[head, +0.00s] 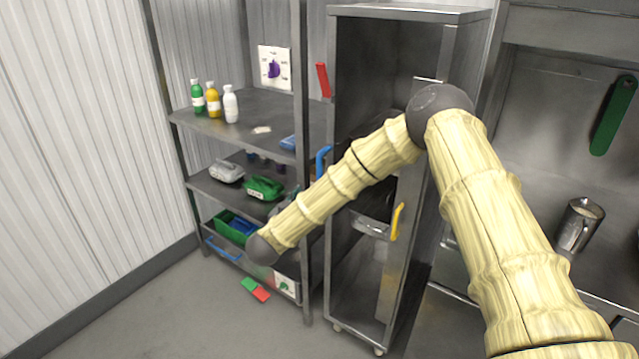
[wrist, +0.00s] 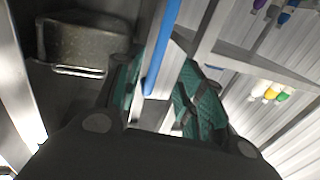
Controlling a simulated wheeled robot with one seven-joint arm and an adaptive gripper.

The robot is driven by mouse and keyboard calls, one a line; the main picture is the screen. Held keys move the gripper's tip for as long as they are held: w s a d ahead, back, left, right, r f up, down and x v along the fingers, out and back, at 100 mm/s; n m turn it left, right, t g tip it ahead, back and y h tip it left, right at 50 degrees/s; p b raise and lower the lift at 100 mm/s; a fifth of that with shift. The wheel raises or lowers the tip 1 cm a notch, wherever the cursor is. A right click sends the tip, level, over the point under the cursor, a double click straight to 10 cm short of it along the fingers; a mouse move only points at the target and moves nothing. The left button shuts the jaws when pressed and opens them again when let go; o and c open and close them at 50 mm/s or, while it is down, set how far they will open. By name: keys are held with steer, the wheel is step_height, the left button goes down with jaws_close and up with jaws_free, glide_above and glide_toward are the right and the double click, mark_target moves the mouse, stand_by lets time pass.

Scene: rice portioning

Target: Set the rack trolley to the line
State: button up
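The rack trolley (head: 408,14) is a tall, open-fronted steel frame on small casters, upright in the middle of the head view. A blue handle (head: 323,160) is on its left side and a yellow handle (head: 397,221) is lower on the right. My arm crosses in front of it. In the head view my gripper is mostly hidden behind the forearm. In the wrist view my gripper (wrist: 160,72) is open, with a blue bar (wrist: 166,40), likely that handle, running between its teal fingers, closer to the left one. Contact is unclear. I see no floor line.
A steel shelf unit (head: 262,104) with bottles (head: 231,104) and boxes stands close left of the trolley. A steel counter with a metal jug (head: 577,226) is at right. Green and red pieces (head: 255,289) lie on the floor. Floor at the front left is clear.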

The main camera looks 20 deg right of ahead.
steer(key=p+x, duration=0.2)
steer(key=x, duration=0.9)
steer(key=shift+s+r, duration=0.1)
jaws_close()
